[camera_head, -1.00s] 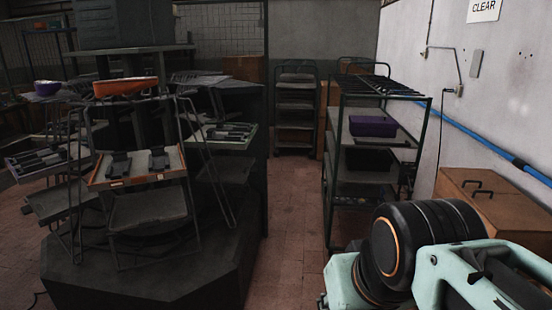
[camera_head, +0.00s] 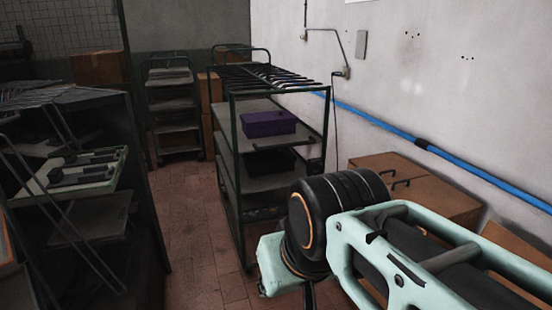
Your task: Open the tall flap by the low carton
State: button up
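Low brown cartons or boxes (camera_head: 435,199) stand along the white wall on the right, partly hidden behind my arm. One brown box (camera_head: 378,162) carries dark handles on top. Another brown panel or box (camera_head: 515,249) shows at the lower right edge. I cannot make out a tall flap for certain, nor which box is the low carton. My mint-green arm with its black joint crosses the lower right. My gripper does not show.
A dark green rack trolley (camera_head: 232,165) holds a purple bin (camera_head: 268,123) left of my arm. A blue pipe (camera_head: 470,171) runs along the wall. A dark stand with a tray (camera_head: 75,172) is at left. Free tiled floor (camera_head: 192,225) lies between stand and trolley.

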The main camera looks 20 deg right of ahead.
aim_at(430, 192)
jog(key=i+z, duration=0.3)
jog(key=i, duration=0.2)
jog(key=i+j+z, duration=0.1)
jog(key=i+z, duration=0.25)
jog(key=i, duration=0.15)
